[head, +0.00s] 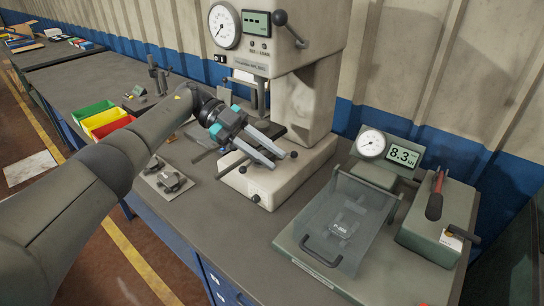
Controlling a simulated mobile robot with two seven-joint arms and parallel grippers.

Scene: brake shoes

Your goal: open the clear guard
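The clear guard (368,222) is a see-through cover on the grey-green test fixture (290,243) at the lower right. It lies sloping over the fixture, and a part with a small label shows through it. A black bar handle (320,252) is on its front edge. My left gripper (278,159) is up and to the left of the guard, in front of the press, well apart from the handle. Its two fingers look spread with nothing between them. My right gripper is not in view.
The press (300,105) with a dial stands behind my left gripper. A gauge with a display reading 8.3 (403,155) is behind the guard, and a box with a red-handled lever (436,195) is right of it. Small parts lie on a plate (165,180); coloured bins (100,118) stand left.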

